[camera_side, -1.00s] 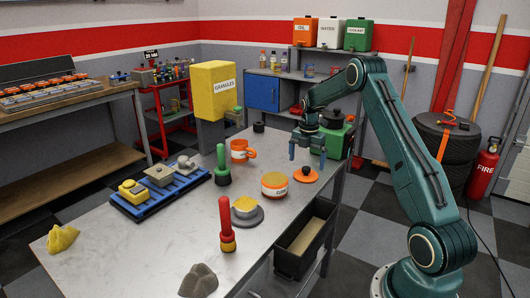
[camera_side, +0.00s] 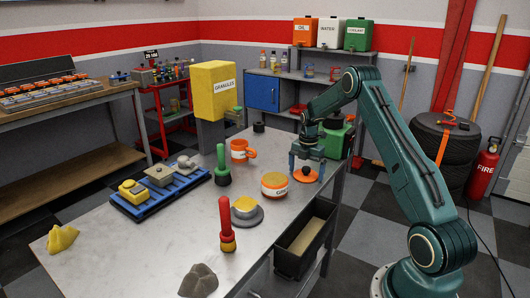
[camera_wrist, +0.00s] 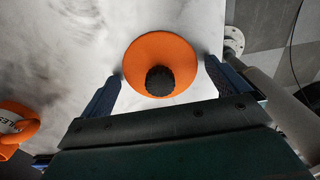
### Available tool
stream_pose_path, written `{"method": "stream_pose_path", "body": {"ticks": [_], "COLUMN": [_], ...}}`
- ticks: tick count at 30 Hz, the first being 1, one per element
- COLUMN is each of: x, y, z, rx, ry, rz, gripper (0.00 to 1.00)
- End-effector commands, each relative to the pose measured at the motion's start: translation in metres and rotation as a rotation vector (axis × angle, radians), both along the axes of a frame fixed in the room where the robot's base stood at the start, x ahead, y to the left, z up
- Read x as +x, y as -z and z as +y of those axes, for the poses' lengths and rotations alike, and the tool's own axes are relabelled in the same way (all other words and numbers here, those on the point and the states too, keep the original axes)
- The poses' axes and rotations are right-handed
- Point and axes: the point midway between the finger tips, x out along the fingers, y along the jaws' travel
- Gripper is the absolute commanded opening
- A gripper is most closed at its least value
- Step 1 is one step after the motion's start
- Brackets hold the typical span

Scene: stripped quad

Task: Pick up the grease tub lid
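The grease tub lid (camera_side: 306,176) is an orange disc with a black knob, lying flat on the metal bench near its right edge. In the wrist view the lid (camera_wrist: 140,57) lies ahead of and between my fingers, with its black knob towards me. My gripper (camera_side: 306,171) is open, pointing down over the lid, with one finger at each side; it also shows in the wrist view (camera_wrist: 162,78). I cannot tell whether the fingertips touch the lid. The grease tub (camera_side: 274,186), orange with a yellowish top, stands to the left of the lid.
An orange mug (camera_side: 240,151) and a green-handled tool (camera_side: 222,166) stand further left. A yellow-topped tin (camera_side: 245,208) sits on a grey disc. An open black bin (camera_side: 304,240) hangs at the bench's right edge. The front left bench surface is mostly clear.

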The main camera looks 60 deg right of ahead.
Motion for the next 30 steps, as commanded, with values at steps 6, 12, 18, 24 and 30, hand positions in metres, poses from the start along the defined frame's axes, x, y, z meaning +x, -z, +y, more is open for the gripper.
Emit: {"method": "stream_pose_path", "body": {"ticks": [6, 12, 18, 24, 30], "x": [0.000, 0.000, 0.000, 0.001, 0.001], "y": [0.000, 0.000, -0.002, -0.013, -0.039], "z": [0.000, 0.000, 0.000, 0.000, -0.001], "rx": [0.000, 0.000, 0.000, -0.002, -0.003], "ry": [0.000, 0.000, 0.000, 0.000, 0.000], "rz": [0.000, 0.000, -0.001, -0.002, -0.003], "gripper": [0.63, 0.62, 0.62, 0.62, 0.62]}}
